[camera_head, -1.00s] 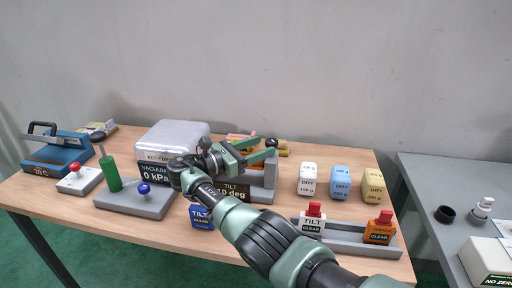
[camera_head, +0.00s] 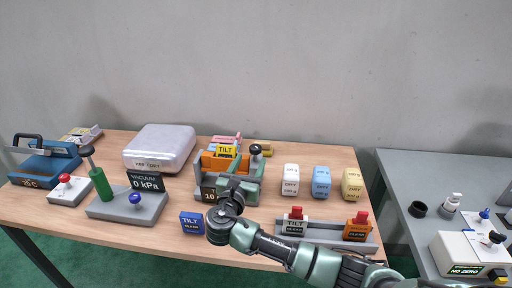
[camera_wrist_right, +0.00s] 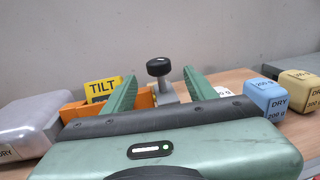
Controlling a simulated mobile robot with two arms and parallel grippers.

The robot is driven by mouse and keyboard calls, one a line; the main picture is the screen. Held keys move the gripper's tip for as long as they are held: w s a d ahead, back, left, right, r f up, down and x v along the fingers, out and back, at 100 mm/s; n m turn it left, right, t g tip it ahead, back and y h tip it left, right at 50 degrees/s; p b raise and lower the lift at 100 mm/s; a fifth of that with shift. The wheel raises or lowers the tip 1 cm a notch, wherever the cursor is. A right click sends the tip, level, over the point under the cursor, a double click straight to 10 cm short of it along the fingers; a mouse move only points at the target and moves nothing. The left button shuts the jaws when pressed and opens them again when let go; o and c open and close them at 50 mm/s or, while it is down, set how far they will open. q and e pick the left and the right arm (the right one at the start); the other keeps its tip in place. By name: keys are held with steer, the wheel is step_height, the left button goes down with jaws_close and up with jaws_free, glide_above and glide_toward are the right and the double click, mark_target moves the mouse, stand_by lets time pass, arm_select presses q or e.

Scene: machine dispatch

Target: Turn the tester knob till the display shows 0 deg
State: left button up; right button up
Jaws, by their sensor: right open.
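The tilt tester (camera_head: 258,189) is a grey stand with an orange part and a dark display (camera_head: 208,193). The display reads "10", with the rest hidden behind my arm. Its black round-topped knob (camera_head: 256,149) stands upright at the tester's right end. My right gripper (camera_head: 237,166) is open and empty over the tester, pointing away from me. In the right wrist view the knob (camera_wrist_right: 158,67) appears between the two spread green fingers (camera_wrist_right: 160,86), beyond them, with no visible contact. A yellow TILT block (camera_head: 227,151) sits at the orange part. My left gripper is out of view.
White, blue and yellow weight blocks (camera_head: 321,181) stand right of the tester. A grey rack (camera_head: 325,234) with red-topped blocks lies in front. The vacuum unit (camera_head: 146,181), a silver case (camera_head: 160,146) and a blue TILT block (camera_head: 192,223) are left.

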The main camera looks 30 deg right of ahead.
mark_target(254, 153)
steer(key=shift+w+d+f, duration=0.1)
steer(key=shift+f, duration=0.05)
steer(key=shift+w+d, duration=0.25)
steer(key=p+x, duration=0.1)
steer(key=x, duration=0.4)
steer(key=shift+w+d, duration=0.2)
steer(key=shift+w, duration=0.1)
steer(key=shift+w+d, duration=0.2)
steer(key=shift+w, duration=0.05)
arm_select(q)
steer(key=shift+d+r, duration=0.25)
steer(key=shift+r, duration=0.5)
arm_select(e)
steer(key=shift+r, duration=0.2)
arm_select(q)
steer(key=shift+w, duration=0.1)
arm_select(e)
jaws_close()
